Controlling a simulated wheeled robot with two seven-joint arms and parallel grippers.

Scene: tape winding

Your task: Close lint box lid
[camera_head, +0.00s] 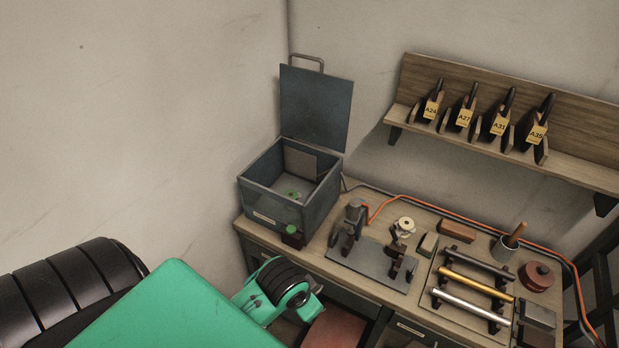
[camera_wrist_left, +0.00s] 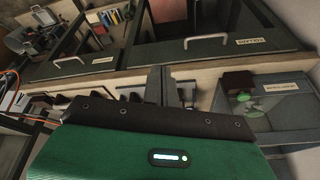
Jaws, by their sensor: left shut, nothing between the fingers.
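The lint box (camera_head: 270,213) is a grey-blue open-topped box at the back left of the bench. Its flat lid (camera_head: 315,108) stands upright at the rear, open, with a handle (camera_head: 308,60) on its top edge. A small green thing lies inside the box. In the left wrist view the lint box (camera_wrist_left: 290,104) is at the right, with its label showing. My left gripper (camera_wrist_left: 160,82) is shut and empty, to the left of the box in that view. In the head view my green left arm is low in front of the bench, and its fingers cannot be made out. My right gripper is not in view.
A small green-topped block (camera_head: 293,236) is at the box's front. A winding fixture (camera_head: 372,262) is right of the box, then metal rods (camera_head: 472,285) and a cup (camera_head: 503,249). A wall shelf (camera_head: 500,140) holds several tagged tools. Drawers with handles (camera_wrist_left: 185,42) front the bench.

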